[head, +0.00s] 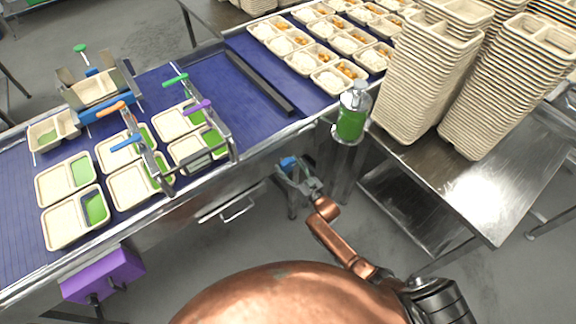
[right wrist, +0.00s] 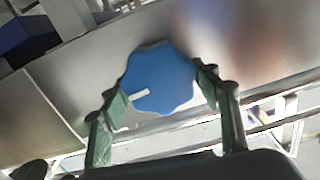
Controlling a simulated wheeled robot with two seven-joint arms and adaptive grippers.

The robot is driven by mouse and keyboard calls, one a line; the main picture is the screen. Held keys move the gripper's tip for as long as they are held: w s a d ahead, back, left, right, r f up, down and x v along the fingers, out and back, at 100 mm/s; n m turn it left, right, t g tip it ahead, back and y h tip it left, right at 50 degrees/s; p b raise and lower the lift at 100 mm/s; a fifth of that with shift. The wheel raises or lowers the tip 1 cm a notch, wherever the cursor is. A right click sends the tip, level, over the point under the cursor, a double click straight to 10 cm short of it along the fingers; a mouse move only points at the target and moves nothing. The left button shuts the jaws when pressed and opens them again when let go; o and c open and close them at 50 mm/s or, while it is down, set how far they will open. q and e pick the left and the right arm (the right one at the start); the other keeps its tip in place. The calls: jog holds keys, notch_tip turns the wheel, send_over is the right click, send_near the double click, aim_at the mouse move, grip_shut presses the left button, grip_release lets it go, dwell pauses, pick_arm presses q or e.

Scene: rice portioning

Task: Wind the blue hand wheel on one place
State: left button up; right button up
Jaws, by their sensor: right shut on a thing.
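The blue hand wheel (right wrist: 160,78) is on the metal side of the conveyor, with a lobed rim and a short white mark on its face. In the head view only a small blue part of it (head: 288,162) shows by the gripper. My right gripper (right wrist: 162,90) has a green-padded finger on each side of the wheel and is shut on it. In the head view my right gripper (head: 298,182) is against the conveyor's front side, at the end of my copper arm. My left gripper is in neither view.
The blue conveyor belt (head: 185,75) carries two-part trays, some with green portions. A dispenser with green contents (head: 352,112) stands right of the gripper. Tall tray stacks (head: 425,75) stand on a steel table (head: 490,190). A purple box (head: 103,275) hangs at the lower left.

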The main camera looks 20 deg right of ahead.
jog(key=shift+m, duration=0.6)
jog(key=o, duration=1.2)
jog(key=shift+c, duration=0.2)
jog(key=v, duration=1.2)
